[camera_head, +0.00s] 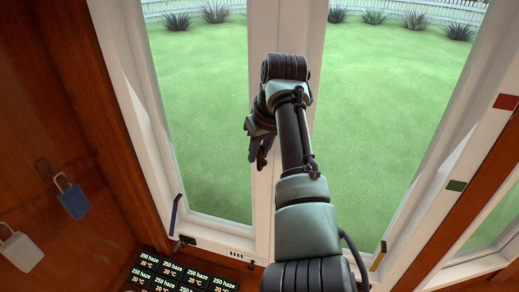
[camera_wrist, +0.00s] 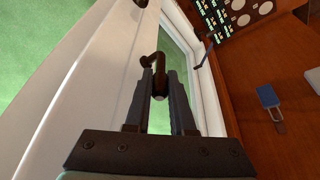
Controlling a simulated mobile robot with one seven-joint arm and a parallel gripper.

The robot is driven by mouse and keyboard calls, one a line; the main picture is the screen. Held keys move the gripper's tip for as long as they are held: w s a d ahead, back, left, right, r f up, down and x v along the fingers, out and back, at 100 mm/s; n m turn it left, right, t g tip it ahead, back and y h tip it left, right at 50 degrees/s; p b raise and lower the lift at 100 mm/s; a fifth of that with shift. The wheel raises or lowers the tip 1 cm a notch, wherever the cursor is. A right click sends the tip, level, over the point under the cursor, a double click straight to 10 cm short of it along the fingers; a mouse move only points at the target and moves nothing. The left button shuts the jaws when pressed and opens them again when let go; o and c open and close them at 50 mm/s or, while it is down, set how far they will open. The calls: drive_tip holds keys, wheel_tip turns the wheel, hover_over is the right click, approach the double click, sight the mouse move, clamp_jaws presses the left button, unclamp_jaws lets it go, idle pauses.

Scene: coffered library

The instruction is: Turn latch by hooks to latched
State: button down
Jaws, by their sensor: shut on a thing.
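A dark bent latch handle (camera_wrist: 152,56) is mounted on the white window frame in the wrist view. Two padlocks hang on the wooden wall at left, a blue padlock (camera_head: 73,199) and a grey padlock (camera_head: 22,251). The blue padlock also shows in the wrist view (camera_wrist: 266,97).
A small dark fitting (camera_head: 186,241) and a blue strip (camera_head: 176,215) are at the lower left of the window. A black panel of labels (camera_head: 180,277) lies below. Red (camera_head: 506,102) and green (camera_head: 456,185) tabs mark the right frame. Glass panes flank my arm.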

drive_tip(key=c, duration=1)
unclamp_jaws()
drive_tip(key=shift+c, duration=0.2)
drive_tip(key=shift+r, duration=0.1)
drive_tip(key=b+v, duration=0.3)
drive_tip(key=v, duration=0.9)
drive_tip(key=shift+r, duration=0.35)
